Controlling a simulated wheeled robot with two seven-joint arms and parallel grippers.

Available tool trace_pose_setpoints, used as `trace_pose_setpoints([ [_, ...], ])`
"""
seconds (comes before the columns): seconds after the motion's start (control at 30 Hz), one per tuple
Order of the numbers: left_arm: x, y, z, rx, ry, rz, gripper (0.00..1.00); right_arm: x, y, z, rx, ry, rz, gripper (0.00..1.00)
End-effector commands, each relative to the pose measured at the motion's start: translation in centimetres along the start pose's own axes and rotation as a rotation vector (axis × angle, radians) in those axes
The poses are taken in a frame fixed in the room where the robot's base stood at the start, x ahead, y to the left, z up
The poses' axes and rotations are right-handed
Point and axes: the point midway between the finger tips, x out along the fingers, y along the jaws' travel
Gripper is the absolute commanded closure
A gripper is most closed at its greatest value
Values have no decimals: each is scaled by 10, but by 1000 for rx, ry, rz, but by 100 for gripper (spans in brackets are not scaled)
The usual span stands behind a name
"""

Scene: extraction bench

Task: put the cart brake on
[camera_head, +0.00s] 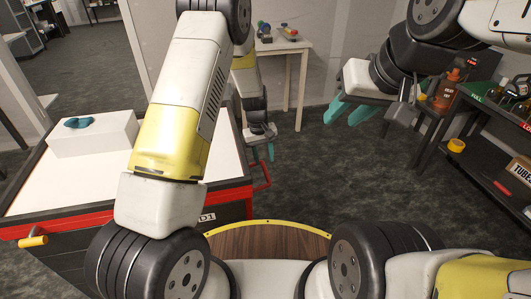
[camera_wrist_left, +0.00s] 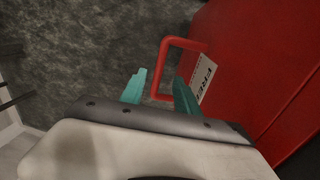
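The cart (camera_head: 120,218) stands at the left in the head view, with a white top, red rim and dark body. A red loop-shaped handle (camera_head: 266,176) sticks out from its right side; it also shows in the left wrist view (camera_wrist_left: 163,62). Beside it there, a white label (camera_wrist_left: 205,74) seems to read "FREE". My left gripper (camera_head: 263,150) is just above and beyond the loop in the head view. In the wrist view it is open (camera_wrist_left: 159,88), with the loop's near leg seen between its teal fingers; contact cannot be told. My right gripper (camera_head: 348,112) is open and empty.
A yellow grip (camera_head: 33,241) sits at the cart's near left corner. A white box (camera_head: 95,140) with a blue item (camera_head: 79,122) is on the cart top. A dark shelf (camera_head: 480,165) with bottles stands right. A small table (camera_head: 290,48) stands behind. The middle floor is clear.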

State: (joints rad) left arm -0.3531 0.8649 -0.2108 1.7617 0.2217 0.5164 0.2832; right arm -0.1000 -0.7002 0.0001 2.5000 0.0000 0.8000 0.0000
Motion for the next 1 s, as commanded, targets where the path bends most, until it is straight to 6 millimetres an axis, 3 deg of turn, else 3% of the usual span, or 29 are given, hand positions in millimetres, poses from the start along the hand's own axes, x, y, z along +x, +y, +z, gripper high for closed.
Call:
trace_pose_setpoints([
  [0.4,62,-1,0,-1,-2,0,62,0,0,0,0,0,0,64],
  [0.8,72,0,0,0,1,1,62,0,0,0,0,0,0,64],
  [0.83,72,0,0,0,1,1,64,0,0,0,0,0,0,64],
  [1.0,72,0,0,0,0,1,97,0,0,0,0,0,0,64],
])
